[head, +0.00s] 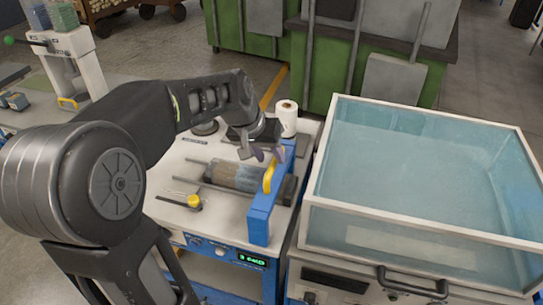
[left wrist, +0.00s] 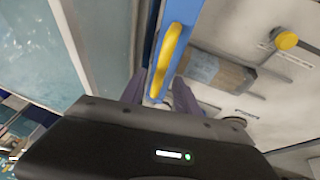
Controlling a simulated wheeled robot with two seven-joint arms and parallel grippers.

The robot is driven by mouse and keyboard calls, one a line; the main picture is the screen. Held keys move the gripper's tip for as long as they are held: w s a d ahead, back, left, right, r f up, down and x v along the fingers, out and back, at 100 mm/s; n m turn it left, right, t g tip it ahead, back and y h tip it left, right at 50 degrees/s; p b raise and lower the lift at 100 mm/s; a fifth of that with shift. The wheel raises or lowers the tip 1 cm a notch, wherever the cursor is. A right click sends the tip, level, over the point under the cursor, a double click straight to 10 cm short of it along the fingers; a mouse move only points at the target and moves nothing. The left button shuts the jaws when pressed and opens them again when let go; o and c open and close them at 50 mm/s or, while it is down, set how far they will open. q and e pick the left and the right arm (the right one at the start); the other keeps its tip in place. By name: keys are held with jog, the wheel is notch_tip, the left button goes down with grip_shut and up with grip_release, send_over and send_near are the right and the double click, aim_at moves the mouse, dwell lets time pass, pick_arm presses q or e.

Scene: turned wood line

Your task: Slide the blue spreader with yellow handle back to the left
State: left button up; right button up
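The blue spreader (head: 261,222) stands upright at the right side of the white-topped machine, across the right end of the rails. Its curved yellow handle (head: 269,176) is on its upper part. My left gripper (head: 263,152) is above the far end of the spreader, pointing down, with its fingers apart. In the left wrist view, the open fingers (left wrist: 158,92) are on either side of the blue spreader (left wrist: 181,14), near the end of the yellow handle (left wrist: 167,58). I cannot tell whether they touch it. My right gripper is in neither view.
A wood-coloured and grey roller (head: 235,176) lies left of the spreader. A yellow knob (head: 194,201) stands on the machine top, and a white roll (head: 286,116) stands at the back. A glass-walled water tank (head: 420,215) is close on the right.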

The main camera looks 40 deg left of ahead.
pick_arm(q)
jog(key=shift+x, duration=1)
jog(key=shift+c, duration=0.4)
grip_shut()
